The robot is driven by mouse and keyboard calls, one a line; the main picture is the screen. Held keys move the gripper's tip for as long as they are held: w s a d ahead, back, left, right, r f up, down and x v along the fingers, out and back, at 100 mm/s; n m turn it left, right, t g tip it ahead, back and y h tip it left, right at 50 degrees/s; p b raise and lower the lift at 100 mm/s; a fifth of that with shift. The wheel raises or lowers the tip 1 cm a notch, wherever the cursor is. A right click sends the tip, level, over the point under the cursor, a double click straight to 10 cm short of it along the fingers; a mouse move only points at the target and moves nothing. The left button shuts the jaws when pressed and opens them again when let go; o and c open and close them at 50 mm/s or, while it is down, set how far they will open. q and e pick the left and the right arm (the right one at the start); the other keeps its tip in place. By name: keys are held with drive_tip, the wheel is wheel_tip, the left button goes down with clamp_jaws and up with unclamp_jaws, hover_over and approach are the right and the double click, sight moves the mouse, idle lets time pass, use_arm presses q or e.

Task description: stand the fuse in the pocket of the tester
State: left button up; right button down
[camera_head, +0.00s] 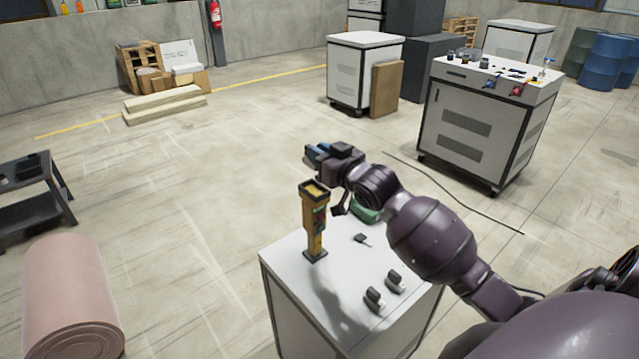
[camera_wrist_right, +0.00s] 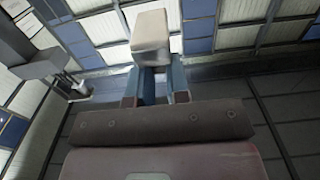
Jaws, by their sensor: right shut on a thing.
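The tester (camera_head: 315,230) is a tall yellow and black unit standing upright on the white cabinet top, with its open pocket (camera_head: 314,190) facing up. My right gripper (camera_head: 313,152) is above and behind the tester's top in the head view, apart from it. In the right wrist view the right gripper (camera_wrist_right: 154,86) is shut on a pale, squared block, taken to be the fuse (camera_wrist_right: 151,38), which sticks out past the fingertips. The fuse cannot be made out in the head view. My left gripper is not in view.
The white cabinet top (camera_head: 290,252) also bears two small dark pieces (camera_head: 375,298) (camera_head: 395,279), a flat dark piece (camera_head: 361,238) and a green object (camera_head: 366,209) partly behind my arm. A pink roll (camera_head: 70,290) stands at the left. Open floor lies beyond.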

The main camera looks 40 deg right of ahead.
drive_tip(key=shift+f, duration=2)
wheel_tip(320, 180, down, 4)
drive_tip(key=shift+r+b, duration=0.25)
drive_tip(key=shift+b, duration=0.05)
drive_tip(key=shift+f, duration=0.1)
drive_tip(key=c, duration=1.1)
unclamp_jaws()
